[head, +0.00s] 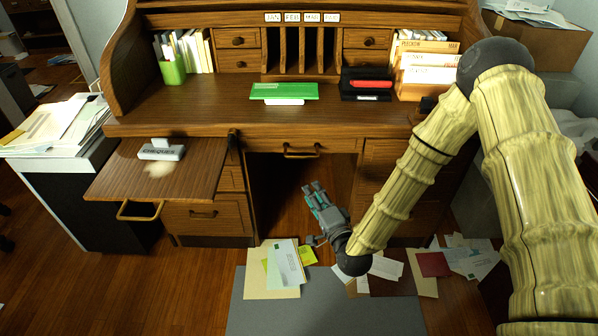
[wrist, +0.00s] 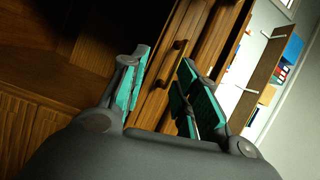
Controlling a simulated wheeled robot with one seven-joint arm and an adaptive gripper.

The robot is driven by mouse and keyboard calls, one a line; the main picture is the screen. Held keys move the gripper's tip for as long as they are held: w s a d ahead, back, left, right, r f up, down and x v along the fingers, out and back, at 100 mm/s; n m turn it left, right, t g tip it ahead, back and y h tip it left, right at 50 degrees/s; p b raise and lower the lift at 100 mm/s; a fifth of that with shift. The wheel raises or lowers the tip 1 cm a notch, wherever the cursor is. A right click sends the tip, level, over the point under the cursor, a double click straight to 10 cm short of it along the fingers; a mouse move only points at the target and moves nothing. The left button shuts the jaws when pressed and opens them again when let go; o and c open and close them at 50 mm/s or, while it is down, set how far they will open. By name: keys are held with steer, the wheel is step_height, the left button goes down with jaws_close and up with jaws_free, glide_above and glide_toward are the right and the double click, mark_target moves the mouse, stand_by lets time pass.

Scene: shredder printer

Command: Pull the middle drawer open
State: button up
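The middle drawer (head: 318,145) is a wide wooden front under the desktop, above the dark knee space. It looks shut in the head view. A curved brass-coloured handle (head: 301,152) hangs on its front. My gripper (head: 314,188) is below and in front of this handle, apart from it, with its fingers pointing up toward the desk. In the wrist view the two teal-padded fingers (wrist: 165,85) stand apart with nothing held between them. Wooden drawer fronts with dark handles (wrist: 180,45) show beyond the fingers there; I cannot tell which drawers these are.
Side drawers (head: 207,217) flank the knee space. Papers (head: 283,265) and a grey mat (head: 310,305) lie on the floor. A green tray (head: 284,91) sits on the desktop.

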mark_target(299, 157)
steer(key=w+a+r, duration=0.1)
steer(key=w, duration=0.3)
steer(key=w+a+r+m+t+b, duration=0.1)
steer(key=w+a+r, duration=0.1)
steer(key=w, duration=0.2)
steer(key=w+a+r+t+b, duration=0.1)
steer(key=w, duration=0.3)
steer(key=shift+a+r, duration=0.15)
steer(key=shift+a, duration=0.15)
steer(key=shift+c, duration=0.5)
steer(key=shift+s, duration=0.1)
jaws_close()
